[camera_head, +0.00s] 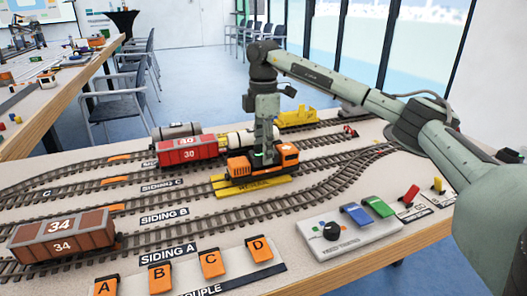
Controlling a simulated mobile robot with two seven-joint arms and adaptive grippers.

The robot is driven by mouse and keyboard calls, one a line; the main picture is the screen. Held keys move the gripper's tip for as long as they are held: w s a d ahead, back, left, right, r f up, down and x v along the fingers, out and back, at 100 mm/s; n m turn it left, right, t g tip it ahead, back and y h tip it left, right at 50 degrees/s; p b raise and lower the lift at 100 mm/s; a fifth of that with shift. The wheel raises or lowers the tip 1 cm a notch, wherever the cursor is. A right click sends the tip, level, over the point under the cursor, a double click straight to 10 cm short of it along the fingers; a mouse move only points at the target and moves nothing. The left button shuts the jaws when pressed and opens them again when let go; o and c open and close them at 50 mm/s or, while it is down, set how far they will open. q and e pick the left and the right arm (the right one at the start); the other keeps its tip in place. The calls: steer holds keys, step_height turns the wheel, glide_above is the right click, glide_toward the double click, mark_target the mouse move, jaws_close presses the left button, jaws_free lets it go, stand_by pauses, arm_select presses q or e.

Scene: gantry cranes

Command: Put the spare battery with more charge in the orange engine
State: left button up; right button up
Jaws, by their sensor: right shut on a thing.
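The orange engine (285,156) stands on the track by a yellow strip (252,188), right of the red wagon. My right gripper (264,148) points down onto the engine's middle, its fingers at the engine's top. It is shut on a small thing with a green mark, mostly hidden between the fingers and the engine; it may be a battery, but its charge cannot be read. I cannot tell whether it is seated in the engine. I cannot make out another spare battery for sure. My left gripper is not in view.
A red wagon (187,150) marked 30 and a brown wagon (62,238) marked 34 stand on the tracks. A control box (340,240) with blue and green paddles sits at the front right. Orange lettered blocks (212,263) line the front. A yellow vehicle (296,118) stands behind.

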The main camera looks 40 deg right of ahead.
steer(key=shift+f, duration=0.6)
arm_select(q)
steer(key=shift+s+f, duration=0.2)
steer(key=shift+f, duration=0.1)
arm_select(e)
steer(key=shift+f, duration=0.1)
steer(key=o, duration=1.3)
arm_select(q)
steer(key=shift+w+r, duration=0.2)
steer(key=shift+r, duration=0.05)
